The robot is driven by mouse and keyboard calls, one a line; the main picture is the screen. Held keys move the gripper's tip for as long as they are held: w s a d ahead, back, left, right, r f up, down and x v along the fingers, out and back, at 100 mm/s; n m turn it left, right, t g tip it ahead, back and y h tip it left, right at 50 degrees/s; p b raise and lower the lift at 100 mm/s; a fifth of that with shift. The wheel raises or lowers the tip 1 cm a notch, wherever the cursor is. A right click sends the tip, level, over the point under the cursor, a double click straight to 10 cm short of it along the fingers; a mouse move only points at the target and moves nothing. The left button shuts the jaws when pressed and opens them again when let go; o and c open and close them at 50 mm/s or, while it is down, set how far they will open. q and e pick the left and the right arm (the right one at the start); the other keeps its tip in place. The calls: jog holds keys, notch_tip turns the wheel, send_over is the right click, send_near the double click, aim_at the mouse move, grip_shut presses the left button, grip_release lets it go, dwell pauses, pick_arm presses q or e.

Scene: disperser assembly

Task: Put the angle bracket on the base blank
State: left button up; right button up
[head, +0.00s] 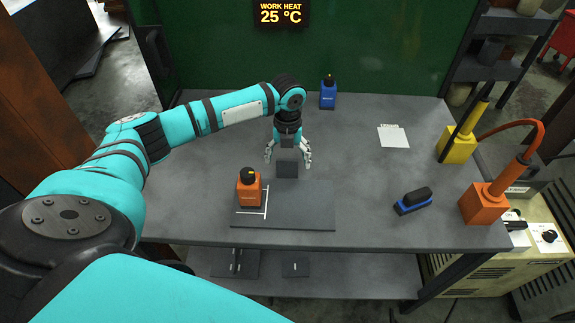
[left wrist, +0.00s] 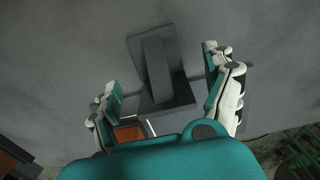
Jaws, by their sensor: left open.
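The angle bracket (head: 287,169) is a small dark grey piece at the back edge of the base blank, below my left gripper (head: 288,157). The base blank (head: 305,210) is a flat dark grey plate near the table's front, with white marked lines at its left. In the left wrist view the bracket (left wrist: 156,70) shows two flat faces and a rib, between the spread fingers of my open left gripper (left wrist: 161,75). I cannot tell if the fingers touch it. Part of the base blank (left wrist: 236,80) shows behind the right finger. My right gripper is not in view.
The table's middle right is clear.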

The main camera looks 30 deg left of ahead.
pick_arm(q)
jog(key=shift+f, duration=1.5)
jog(key=c, duration=1.7)
jog(key=shift+r, duration=0.1)
grip_shut()
